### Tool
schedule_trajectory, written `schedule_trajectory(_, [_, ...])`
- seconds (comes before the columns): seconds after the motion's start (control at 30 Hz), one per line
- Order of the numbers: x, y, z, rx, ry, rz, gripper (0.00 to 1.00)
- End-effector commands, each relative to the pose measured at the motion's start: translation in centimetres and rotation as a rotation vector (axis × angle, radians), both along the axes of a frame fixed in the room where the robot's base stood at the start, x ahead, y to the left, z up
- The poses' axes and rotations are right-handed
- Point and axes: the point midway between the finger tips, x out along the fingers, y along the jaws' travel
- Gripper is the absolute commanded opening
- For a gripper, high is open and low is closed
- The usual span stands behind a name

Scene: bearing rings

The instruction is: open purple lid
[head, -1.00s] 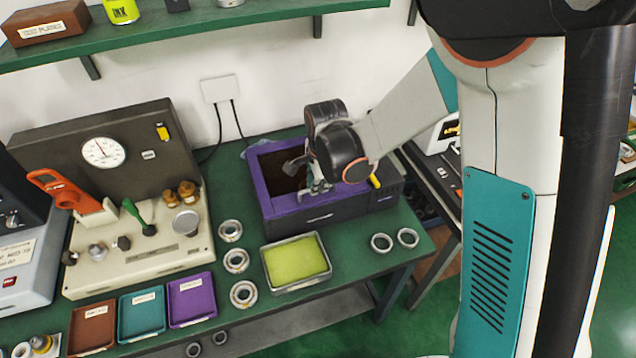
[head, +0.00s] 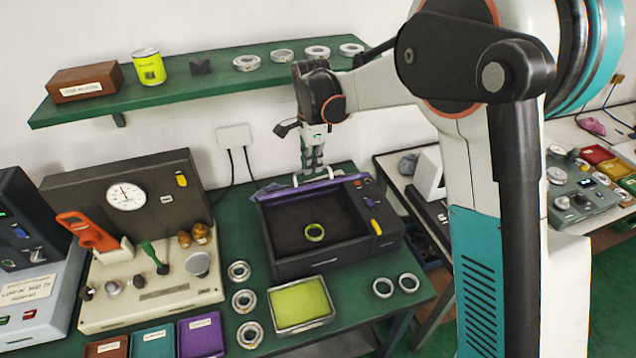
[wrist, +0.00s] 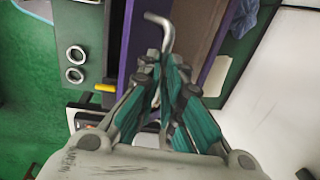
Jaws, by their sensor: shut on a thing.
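The purple lid (head: 290,192) stands raised along the back of a dark box (head: 300,262), seen nearly edge-on in the head view. In the wrist view the closed fingers (wrist: 166,58) meet the bent handle (wrist: 166,32) beside the purple lid frame (wrist: 125,45). The fingers hide part of the handle.
A shelf (head: 215,85) with several rings hangs on the wall behind my gripper. A tray with a yellow-green pad (head: 300,305) and loose rings (head: 395,286) lie in front of the box. A beige tester (head: 150,285) stands at left.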

Motion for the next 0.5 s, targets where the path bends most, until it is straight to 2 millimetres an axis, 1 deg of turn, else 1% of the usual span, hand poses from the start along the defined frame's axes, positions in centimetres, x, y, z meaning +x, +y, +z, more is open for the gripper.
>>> schedule_trajectory(0.03, [1.4, 0.4, 0.3, 0.004, -0.013, -0.001, 0.00])
schedule_trajectory(0.2, [3.6, 1.0, 1.4, 0.004, -0.013, 0.000, 0.00])
schedule_trajectory(0.4, [5.2, 1.5, 2.0, 0.004, -0.013, 0.000, 0.00])
schedule_trajectory(0.5, [5.6, 1.6, 2.1, 0.004, -0.013, 0.000, 0.00])
